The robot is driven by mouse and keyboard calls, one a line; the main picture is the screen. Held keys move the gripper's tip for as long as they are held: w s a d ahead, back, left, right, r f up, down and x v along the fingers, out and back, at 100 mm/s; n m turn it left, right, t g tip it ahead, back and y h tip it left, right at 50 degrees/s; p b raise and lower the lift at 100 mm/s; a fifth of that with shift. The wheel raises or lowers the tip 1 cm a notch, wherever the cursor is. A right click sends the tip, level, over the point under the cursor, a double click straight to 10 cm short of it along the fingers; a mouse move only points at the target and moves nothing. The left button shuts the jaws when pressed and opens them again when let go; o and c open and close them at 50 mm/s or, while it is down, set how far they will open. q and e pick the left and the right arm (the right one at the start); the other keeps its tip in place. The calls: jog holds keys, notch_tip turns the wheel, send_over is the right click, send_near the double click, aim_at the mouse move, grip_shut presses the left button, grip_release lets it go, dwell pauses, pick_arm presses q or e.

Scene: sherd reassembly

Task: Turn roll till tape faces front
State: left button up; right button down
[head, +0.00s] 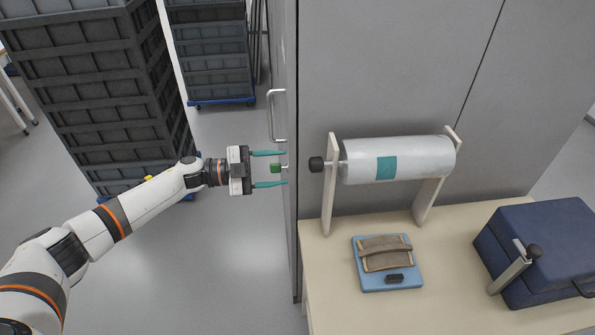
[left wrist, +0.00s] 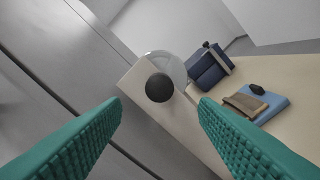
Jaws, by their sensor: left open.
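A pale roll (head: 405,160) lies level on an axle between two beige uprights (head: 329,190). A teal tape patch (head: 386,168) shows on the side toward the head camera. A black knob (head: 316,164) is on the axle's left end; it also shows as a round face in the left wrist view (left wrist: 159,87). My left gripper (head: 270,169) is open and empty, left of the knob and apart from it, pointing right toward it. In the left wrist view its teal fingers (left wrist: 158,115) stand wide, with the knob beyond, between them. The right gripper is not in view.
A grey cabinet (head: 400,75) with a handle (head: 271,115) stands close by.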

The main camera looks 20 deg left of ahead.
pick_arm(q)
jog(key=shift+v, duration=1.3)
jog(key=shift+w, duration=0.1)
notch_tip(320, 180, down, 17)
jog(key=w+a+n+t+y, duration=0.2)
jog(key=a+n+t+y, duration=0.1)
jog(key=n+t+y, duration=0.5)
jog(key=s+a+f+n+g+y, duration=0.1)
jog(key=s+f+n+g+y, duration=0.25)
jog(key=f, duration=0.55)
jog(key=s+a+f+n+t+y, duration=0.1)
jog(key=s+a+f+n+y, duration=0.1)
jog(key=s+f+n, duration=0.5)
jog(key=s+d+f+g+y, duration=0.1)
jog(key=s+f+g+y, duration=0.35)
jog(key=s+f, duration=1.35)
jog(key=s+d+f+g, duration=0.1)
jog(key=s+f+g, duration=0.1)
jog(key=s, duration=0.5)
jog(key=s+d+f+n+g+h, duration=0.1)
jog(key=s+d+f+g, duration=0.1)
jog(key=s, duration=0.6)
jog(key=s+d+f+g, duration=0.2)
jog(key=s+g, duration=0.1)
jog(key=s, duration=0.5)
jog(key=shift+d, duration=0.2)
jog(key=shift+w+n, duration=0.1)
jog(key=shift+n, duration=0.15)
